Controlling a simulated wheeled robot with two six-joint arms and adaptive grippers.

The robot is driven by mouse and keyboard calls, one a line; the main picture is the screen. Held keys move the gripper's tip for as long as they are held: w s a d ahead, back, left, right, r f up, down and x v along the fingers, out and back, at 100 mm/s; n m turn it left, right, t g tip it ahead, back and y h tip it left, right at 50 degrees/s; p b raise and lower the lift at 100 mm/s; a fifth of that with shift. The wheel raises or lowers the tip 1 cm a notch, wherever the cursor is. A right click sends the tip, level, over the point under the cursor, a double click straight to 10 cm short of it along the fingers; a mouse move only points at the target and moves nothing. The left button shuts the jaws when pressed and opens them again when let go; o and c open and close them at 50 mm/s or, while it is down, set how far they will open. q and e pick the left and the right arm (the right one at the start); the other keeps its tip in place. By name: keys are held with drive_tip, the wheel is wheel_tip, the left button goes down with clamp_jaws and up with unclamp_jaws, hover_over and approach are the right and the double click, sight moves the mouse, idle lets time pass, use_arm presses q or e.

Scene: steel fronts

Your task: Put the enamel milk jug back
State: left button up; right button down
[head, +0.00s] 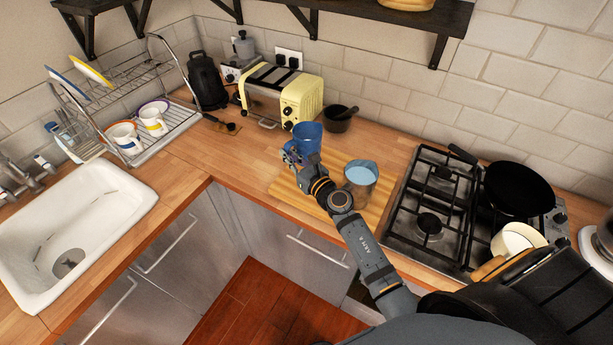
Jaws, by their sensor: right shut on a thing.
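The blue vessel that I take for the enamel milk jug (308,136) is at the far end of my right arm, in front of the yellow toaster. My right gripper (294,153) is shut on it at its near left side. The jug looks about upright. Its lower part is partly hidden by the gripper, and I cannot tell whether its base touches anything. My left gripper is not in view.
A wooden board (286,189) lies below my wrist, with a grey vessel, light blue inside (361,177), on it. The toaster (299,101) and a dark mortar (338,121) stand behind. A gas hob (429,222) with a black pan (518,190) is right.

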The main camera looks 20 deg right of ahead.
wheel_tip(320, 180, down, 10)
drive_tip(key=b, duration=0.6)
drive_tip(key=shift+r+b, duration=0.25)
drive_tip(key=shift+b, duration=0.1)
drive_tip(key=shift+f, duration=0.25)
drive_tip(key=shift+w, duration=0.15)
drive_tip(key=c, duration=2)
unclamp_jaws()
drive_tip(key=shift+f, duration=0.15)
drive_tip(key=o, duration=0.5)
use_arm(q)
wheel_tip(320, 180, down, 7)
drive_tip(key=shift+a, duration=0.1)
